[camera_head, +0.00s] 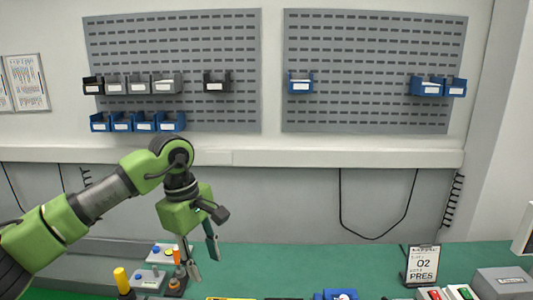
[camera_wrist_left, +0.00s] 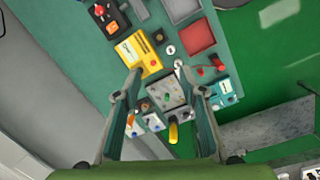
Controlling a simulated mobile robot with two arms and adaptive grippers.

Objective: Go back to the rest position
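My left arm comes in from the left in the head view. Its gripper (camera_head: 205,262) points down above the left part of the green worktop (camera_head: 285,262). In the left wrist view the two fingers of this gripper (camera_wrist_left: 160,76) stand well apart. Nothing is held between them. Beyond the fingers lie a grey box (camera_wrist_left: 166,92) and small devices with coloured knobs. My right gripper is in neither view.
Small grey devices (camera_head: 150,278) and a yellow-topped item (camera_head: 122,280) stand near the left gripper. A sign (camera_head: 422,264) and button boxes (camera_head: 447,293) stand at the right. Pegboards (camera_head: 172,55) with blue bins (camera_head: 145,122) hang on the wall.

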